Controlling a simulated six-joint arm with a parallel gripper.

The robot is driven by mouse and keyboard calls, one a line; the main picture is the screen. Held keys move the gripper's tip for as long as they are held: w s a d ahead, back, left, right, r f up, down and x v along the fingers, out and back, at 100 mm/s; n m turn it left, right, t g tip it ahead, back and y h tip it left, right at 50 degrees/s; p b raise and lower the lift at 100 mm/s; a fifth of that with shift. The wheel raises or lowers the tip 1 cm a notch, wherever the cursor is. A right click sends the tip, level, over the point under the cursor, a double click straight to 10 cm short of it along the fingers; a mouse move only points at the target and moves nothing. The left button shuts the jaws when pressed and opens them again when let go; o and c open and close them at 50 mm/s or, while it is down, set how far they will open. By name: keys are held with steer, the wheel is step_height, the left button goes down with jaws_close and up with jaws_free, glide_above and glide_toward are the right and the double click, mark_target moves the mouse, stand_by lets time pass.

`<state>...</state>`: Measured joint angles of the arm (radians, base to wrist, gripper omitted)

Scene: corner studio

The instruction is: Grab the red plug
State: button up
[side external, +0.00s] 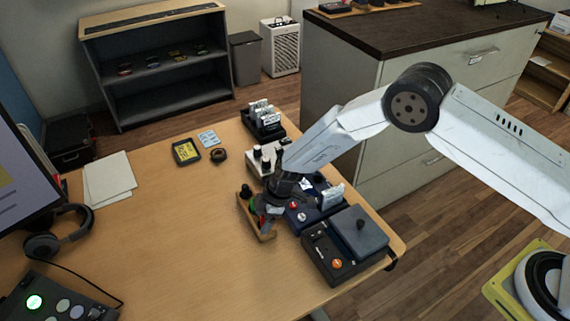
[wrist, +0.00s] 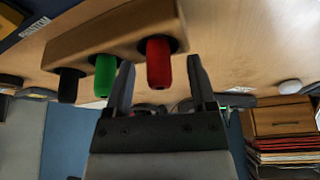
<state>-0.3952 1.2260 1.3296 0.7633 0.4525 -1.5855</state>
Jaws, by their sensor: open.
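The red plug (wrist: 159,62) stands in a wooden holder (wrist: 112,36) together with a green plug (wrist: 105,75) and a black plug (wrist: 69,85). In the wrist view my gripper (wrist: 160,68) is open, with one finger on each side of the red plug's outer end. A narrow gap shows on the right; on the left the finger is also apart from the plug. In the side view the wooden holder (side external: 263,234) sits on the desk, and my gripper (side external: 262,208) is low over it, hiding part of the plugs.
A blue device (side external: 312,212) and a black box with a grey lid (side external: 345,245) stand close on the right. A white device (side external: 263,158) and a black rack (side external: 262,122) are behind. Headphones (side external: 58,230) and a button panel (side external: 60,300) lie left. The desk's middle (side external: 160,230) is clear.

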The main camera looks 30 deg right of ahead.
stand_by(0.3)
jaws_close()
steer(key=shift+r, duration=0.2)
steer(key=shift+r, duration=0.8)
steer(key=s+d+r, duration=0.2)
steer(key=s+r, duration=0.3)
steer(key=s, duration=0.1)
steer(key=s+d+r, duration=0.3)
steer(key=s+r, duration=0.3)
steer(key=s, duration=0.1)
steer(key=shift+d, duration=0.3)
steer(key=shift+w, duration=0.1)
